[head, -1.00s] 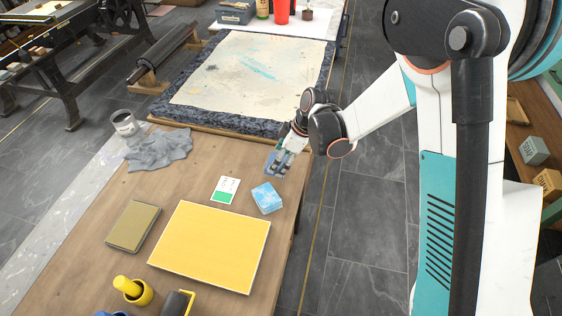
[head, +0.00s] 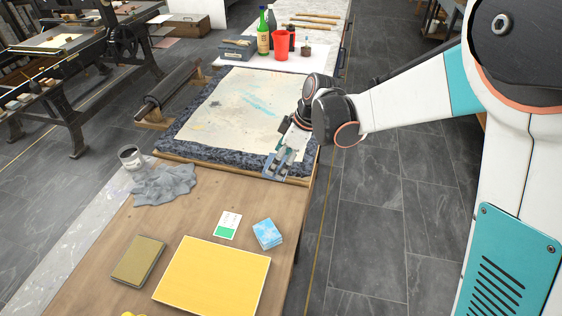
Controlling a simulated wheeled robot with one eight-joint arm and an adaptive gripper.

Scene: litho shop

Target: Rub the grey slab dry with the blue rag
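The slab (head: 225,110) lies flat at the far end of the wooden table in the head view. It has rough dark grey-blue edges and a pale, stained cream top with light blue streaks. A small blue-and-white folded piece (head: 267,234), which looks like the blue rag, lies on the table right of a white-and-green card. A crumpled grey cloth (head: 163,184) lies at the table's left. My gripper (head: 276,168) points down at the slab's near right edge, beyond the blue piece.
A grey tin (head: 131,157) stands by the grey cloth. A yellow board (head: 213,277), an olive book (head: 138,260) and the card (head: 228,225) lie nearer. Bottles and a red cup (head: 281,44) stand beyond the slab. Floor is clear at right.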

